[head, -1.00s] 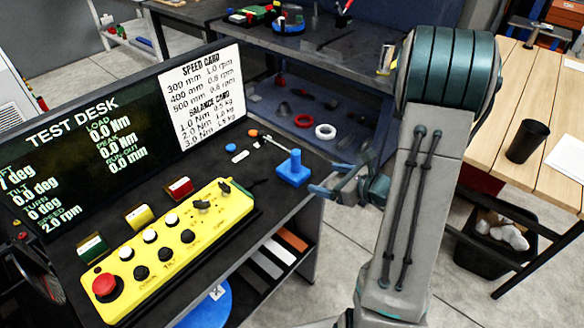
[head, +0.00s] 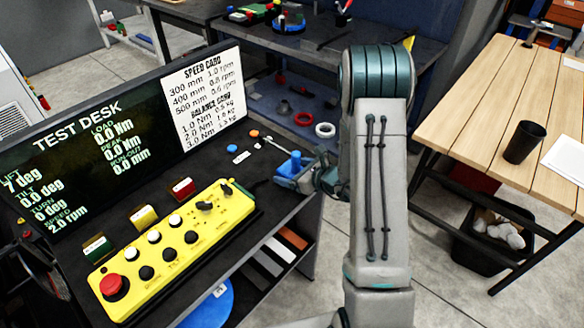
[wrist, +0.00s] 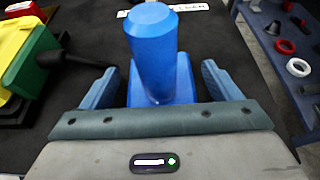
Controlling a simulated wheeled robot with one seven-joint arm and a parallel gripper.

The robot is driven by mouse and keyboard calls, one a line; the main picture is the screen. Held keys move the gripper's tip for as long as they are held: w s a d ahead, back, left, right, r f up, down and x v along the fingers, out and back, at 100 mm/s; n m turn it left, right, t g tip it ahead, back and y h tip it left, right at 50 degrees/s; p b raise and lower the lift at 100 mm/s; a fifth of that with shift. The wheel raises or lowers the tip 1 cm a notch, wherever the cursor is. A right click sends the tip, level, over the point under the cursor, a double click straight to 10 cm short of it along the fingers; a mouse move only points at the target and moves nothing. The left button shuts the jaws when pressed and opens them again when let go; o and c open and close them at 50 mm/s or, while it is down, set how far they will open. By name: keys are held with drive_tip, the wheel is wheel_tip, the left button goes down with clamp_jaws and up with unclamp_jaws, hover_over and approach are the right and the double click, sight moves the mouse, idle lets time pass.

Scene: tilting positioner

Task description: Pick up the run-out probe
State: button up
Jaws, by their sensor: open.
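The run-out probe appears to be the blue block with an upright round post (head: 289,163), standing near the right edge of the black test desk. In the wrist view the blue post (wrist: 152,50) rises from its square base between my fingers. My gripper (wrist: 158,82) is open, with one blue finger on each side of the base and visible gaps beside the post. In the head view my gripper (head: 296,174) reaches in from the right at the block, and its fingers are partly hard to tell from it.
A yellow control box (head: 175,235) with knobs and a red button lies left of the probe. The display panel (head: 90,130) stands behind. A small orange-tipped tool (head: 254,134) lies behind the probe. A wooden table (head: 500,110) is at right.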

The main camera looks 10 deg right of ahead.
drive_tip(key=c, duration=1.5)
drive_tip(key=shift+w+r, duration=0.1)
drive_tip(key=shift+r, duration=0.1)
